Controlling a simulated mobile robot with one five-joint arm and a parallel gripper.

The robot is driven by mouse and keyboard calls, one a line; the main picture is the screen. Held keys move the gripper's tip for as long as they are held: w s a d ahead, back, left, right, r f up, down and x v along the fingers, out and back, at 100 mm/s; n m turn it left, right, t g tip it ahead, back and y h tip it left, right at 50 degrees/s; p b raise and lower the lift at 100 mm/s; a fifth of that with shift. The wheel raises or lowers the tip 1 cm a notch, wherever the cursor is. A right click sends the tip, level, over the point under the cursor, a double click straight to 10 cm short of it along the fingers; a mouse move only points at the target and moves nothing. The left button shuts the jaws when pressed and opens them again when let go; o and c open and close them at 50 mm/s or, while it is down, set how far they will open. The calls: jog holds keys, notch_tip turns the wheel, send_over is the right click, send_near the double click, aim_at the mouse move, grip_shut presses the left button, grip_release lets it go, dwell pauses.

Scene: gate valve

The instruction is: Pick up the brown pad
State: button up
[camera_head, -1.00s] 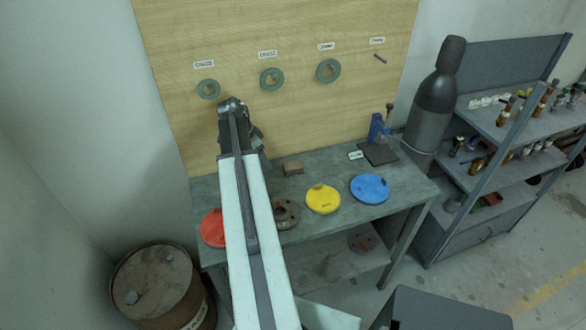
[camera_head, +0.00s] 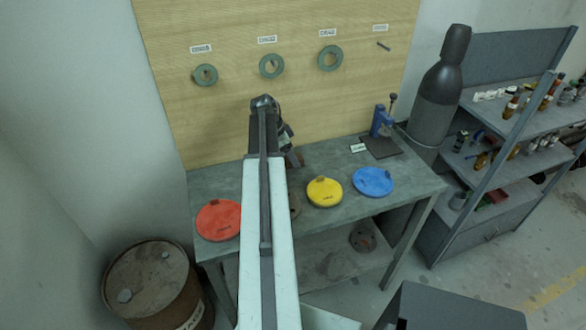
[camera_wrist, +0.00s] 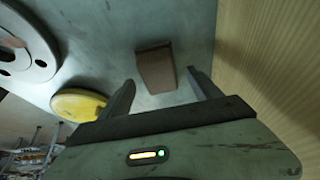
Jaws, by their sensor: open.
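The brown pad (camera_wrist: 154,68) is a small block lying on the grey bench top in the wrist view. My gripper (camera_wrist: 161,78) is open, with one finger on each side of the pad's near end in that picture. I cannot tell how far the fingertips are above the pad, and no grip on it shows. In the head view my gripper (camera_head: 292,152) hangs over the rear of the bench, and the arm and gripper largely hide the pad there.
Red (camera_head: 219,220), yellow (camera_head: 324,192) and blue (camera_head: 373,182) discs lie along the bench (camera_head: 418,180) front. A flanged disc is partly hidden by my arm. A blue tool (camera_head: 381,122) stands at the right rear. A wooden board (camera_head: 225,130) rises behind.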

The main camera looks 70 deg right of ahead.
jog(key=shift+s+d+f, duration=0.1)
jog(key=shift+f, duration=0.45)
jog(key=shift+r, duration=0.2)
jog(key=c, duration=1.5)
jog(key=shift+o, duration=0.2)
